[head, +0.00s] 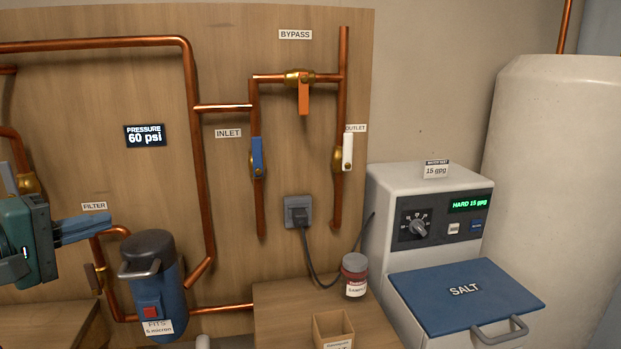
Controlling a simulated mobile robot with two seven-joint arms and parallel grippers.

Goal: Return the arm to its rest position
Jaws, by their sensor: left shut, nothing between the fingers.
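My left gripper (84,228) reaches in from the left edge, its blue fingers shut and empty. It is in front of the wooden board, above and left of the blue filter housing (152,282) with its dark cap, and just under the FILTER label. The fingers look close to a copper pipe, but I cannot tell whether they touch it. Most of my left arm is outside the picture. My right gripper is not in view.
Copper pipes (198,150) run over the board, with blue (257,155), orange (303,98) and white (347,152) valve handles. A softener (412,185) with a closed SALT lid (465,292) stands right. A jar (354,275) and an open box (333,328) sit on a wooden surface.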

